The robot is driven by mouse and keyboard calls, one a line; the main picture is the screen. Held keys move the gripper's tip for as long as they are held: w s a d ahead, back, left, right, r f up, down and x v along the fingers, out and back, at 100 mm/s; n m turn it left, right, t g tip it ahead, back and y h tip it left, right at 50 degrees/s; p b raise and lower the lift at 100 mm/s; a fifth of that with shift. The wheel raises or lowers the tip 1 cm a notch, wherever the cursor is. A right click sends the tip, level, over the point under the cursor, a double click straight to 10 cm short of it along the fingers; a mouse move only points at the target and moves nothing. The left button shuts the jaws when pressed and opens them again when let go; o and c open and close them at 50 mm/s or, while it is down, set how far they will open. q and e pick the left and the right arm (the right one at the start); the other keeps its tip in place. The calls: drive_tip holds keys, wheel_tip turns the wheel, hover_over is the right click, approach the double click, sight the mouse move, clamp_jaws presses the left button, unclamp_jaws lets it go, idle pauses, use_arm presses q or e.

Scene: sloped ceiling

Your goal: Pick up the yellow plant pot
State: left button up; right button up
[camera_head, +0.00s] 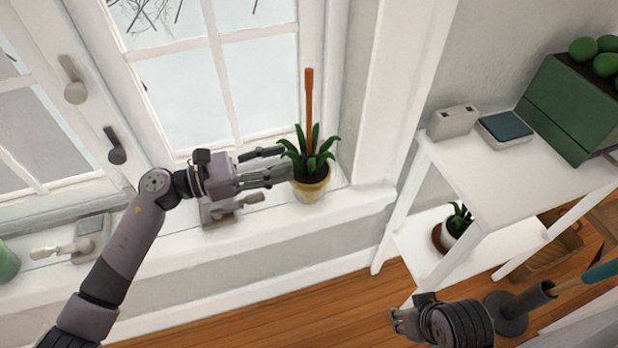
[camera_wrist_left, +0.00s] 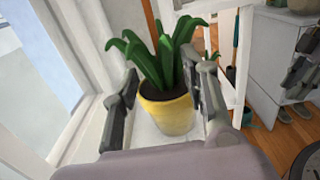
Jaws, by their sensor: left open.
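The yellow plant pot (camera_head: 311,190) stands upright on the white window sill, with dark soil and a green spiky plant. A brown stick (camera_head: 309,100) rises above it. My left gripper (camera_head: 286,162) is open and reaches from the left, its fingertips close to the pot's upper part. In the left wrist view the pot (camera_wrist_left: 166,115) shows between the two fingers, with a finger at each side; contact is not clear. My right gripper (camera_head: 398,322) is low at the front right, away from the pot; its opening cannot be made out.
The window with handles (camera_head: 115,146) is behind my left arm. The sill (camera_head: 345,205) holds a latch (camera_head: 235,204) below the gripper. A white shelf table (camera_head: 490,180) at right carries a green crate (camera_head: 562,108) and small boxes; a potted plant (camera_head: 457,225) stands on its lower shelf.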

sight(304, 156)
use_arm(q)
drive_tip(key=shift+f+x, duration=0.15)
drive_tip(key=shift+x, duration=1.6)
drive_tip(key=shift+f+x, duration=0.15)
drive_tip(key=shift+x, duration=1.6)
drive_tip(key=shift+c, duration=0.2)
clamp_jaws()
drive_tip(key=shift+r, duration=0.1)
